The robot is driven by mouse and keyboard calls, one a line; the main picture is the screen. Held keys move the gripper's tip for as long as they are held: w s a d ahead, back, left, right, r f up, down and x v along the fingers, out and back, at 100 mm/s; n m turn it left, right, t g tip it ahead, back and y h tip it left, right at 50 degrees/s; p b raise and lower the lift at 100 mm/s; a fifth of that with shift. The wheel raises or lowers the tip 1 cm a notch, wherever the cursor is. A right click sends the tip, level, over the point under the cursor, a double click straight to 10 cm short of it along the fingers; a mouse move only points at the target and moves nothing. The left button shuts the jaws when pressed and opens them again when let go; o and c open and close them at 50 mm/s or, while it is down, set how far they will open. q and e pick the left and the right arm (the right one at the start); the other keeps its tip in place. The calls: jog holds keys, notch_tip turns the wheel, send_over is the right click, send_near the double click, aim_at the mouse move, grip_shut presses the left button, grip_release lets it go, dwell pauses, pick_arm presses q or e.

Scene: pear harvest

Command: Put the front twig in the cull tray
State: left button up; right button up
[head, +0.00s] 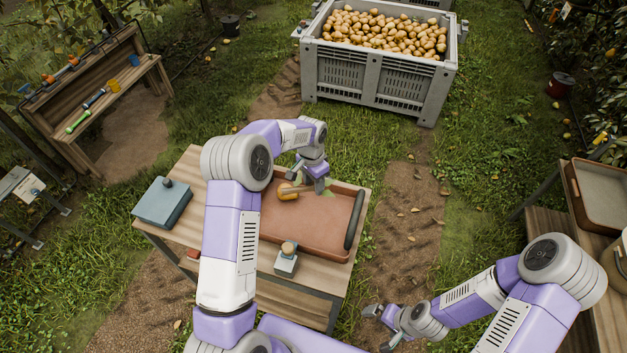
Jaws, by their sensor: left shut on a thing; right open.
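My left gripper (309,181) is over the far part of a reddish-brown tray (300,238) on the wooden table. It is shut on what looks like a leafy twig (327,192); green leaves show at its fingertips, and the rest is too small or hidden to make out. A yellow-orange pear-like thing (287,191) shows just left of the fingers. I cannot tell whether it touches them. I see no label telling which tray is the cull tray. My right gripper (374,318) is open and empty, low beyond the table's right front corner.
A dark bar (354,220) lies along the tray's right side. A blue-grey box (162,203) and a small blue-grey device (286,260) stand on the table. Another brown-rimmed tray (573,190) is on the right bench. A grey crate of pears (372,80) stands behind.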

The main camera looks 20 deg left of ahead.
aim_at(312, 185)
pick_arm(q)
jog(key=o, duration=1.1)
jog(key=shift+r, duration=0.15)
jog(key=r, duration=0.7)
jog(key=shift+w+a+r, duration=0.15)
jog(key=shift+a+r, duration=0.05)
